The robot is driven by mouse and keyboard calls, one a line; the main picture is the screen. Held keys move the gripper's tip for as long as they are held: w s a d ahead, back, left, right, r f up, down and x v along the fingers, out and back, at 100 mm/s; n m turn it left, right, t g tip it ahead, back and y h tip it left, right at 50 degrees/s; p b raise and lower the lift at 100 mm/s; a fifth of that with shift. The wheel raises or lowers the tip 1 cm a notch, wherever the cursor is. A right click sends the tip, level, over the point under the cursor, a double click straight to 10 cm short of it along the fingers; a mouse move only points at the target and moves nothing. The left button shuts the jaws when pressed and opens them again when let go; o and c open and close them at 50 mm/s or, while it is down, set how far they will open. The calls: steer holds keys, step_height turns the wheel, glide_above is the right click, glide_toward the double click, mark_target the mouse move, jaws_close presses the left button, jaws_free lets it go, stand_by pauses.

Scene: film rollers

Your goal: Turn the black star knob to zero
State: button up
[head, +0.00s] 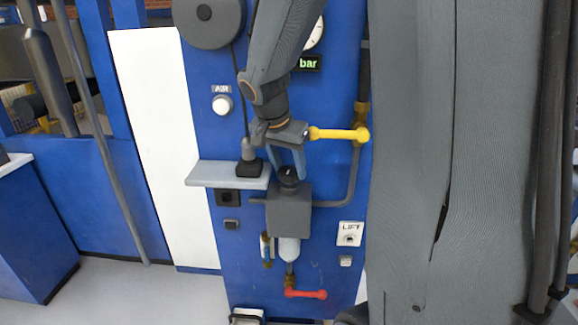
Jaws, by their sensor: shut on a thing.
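The black star knob (289,176) sits on top of a grey regulator block (290,212) on the blue panel. My gripper (288,172) reaches down from above with its blue-grey fingers around the knob, shut on it. The fingers hide part of the knob, and its exact angle cannot be told. A round gauge (315,36) is partly hidden behind my arm. A green display (307,63) shows "bar"; its number is hidden by my arm.
A yellow lever (340,134) sticks out close to the right of my gripper. A grey shelf (212,174) with a dark-based handle is close on the left. A red lever (305,294) and a small brass-fitted valve (267,250) are below.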

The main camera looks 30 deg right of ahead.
steer(key=o, duration=0.8)
steer(key=shift+b+v, duration=0.3)
steer(key=shift+v, duration=3.65)
steer(key=shift+s, duration=0.1)
